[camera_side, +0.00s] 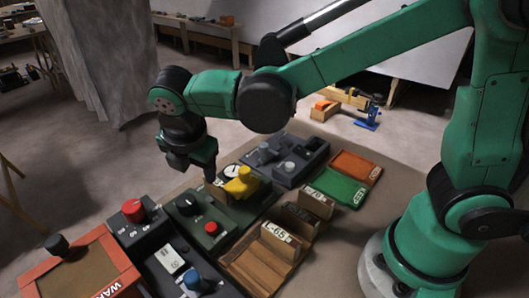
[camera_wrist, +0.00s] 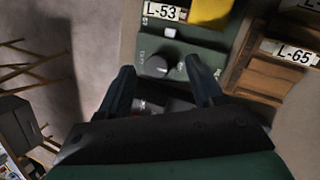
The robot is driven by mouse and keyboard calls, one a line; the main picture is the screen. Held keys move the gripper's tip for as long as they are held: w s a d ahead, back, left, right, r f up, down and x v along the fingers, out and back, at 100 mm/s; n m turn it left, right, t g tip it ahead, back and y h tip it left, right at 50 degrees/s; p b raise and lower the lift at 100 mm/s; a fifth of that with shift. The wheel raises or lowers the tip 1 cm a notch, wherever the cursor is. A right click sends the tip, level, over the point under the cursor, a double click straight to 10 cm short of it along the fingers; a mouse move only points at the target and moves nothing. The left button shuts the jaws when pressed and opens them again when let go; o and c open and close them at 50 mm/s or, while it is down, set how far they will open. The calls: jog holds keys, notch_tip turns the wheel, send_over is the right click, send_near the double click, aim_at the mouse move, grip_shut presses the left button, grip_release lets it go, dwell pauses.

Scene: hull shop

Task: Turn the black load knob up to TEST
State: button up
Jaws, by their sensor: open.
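The black load knob (camera_side: 186,203) sits on a dark green box (camera_side: 208,243), with a red button beside it in the side view. In the wrist view a round dark knob with a light pointer mark (camera_wrist: 155,66) shows on a green panel (camera_wrist: 200,48); the lettering around it is too small to read. My gripper (camera_side: 209,178) is open and points down, above the row of boxes, near the yellow part. In the wrist view my gripper (camera_wrist: 163,76) has its fingers spread to either side of the knob, with nothing between them visibly held. Contact cannot be told.
A yellow handle (camera_side: 241,184) stands close beside the dark green box. A red knob box (camera_side: 133,212), a blue-knobbed box (camera_side: 192,281) and a grey box (camera_side: 283,160) stand around. Wooden trays (camera_side: 262,268) lie to the right. An L-53 label (camera_wrist: 165,12) shows in the wrist view.

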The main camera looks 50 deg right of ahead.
aim_at(185, 201)
jog(key=a+n, duration=0.1)
jog(key=a+f+n, duration=0.2)
jog(key=n, duration=0.1)
jog(key=shift+w+h, duration=0.25)
jog(key=shift+h, duration=0.15)
jog(key=shift+w+a+f+n, duration=0.1)
jog(key=shift+a+f+n, duration=0.25)
jog(key=shift+f+n, duration=0.15)
jog(key=shift+x, duration=2.6)
jog(key=shift+d, duration=0.1)
grip_shut()
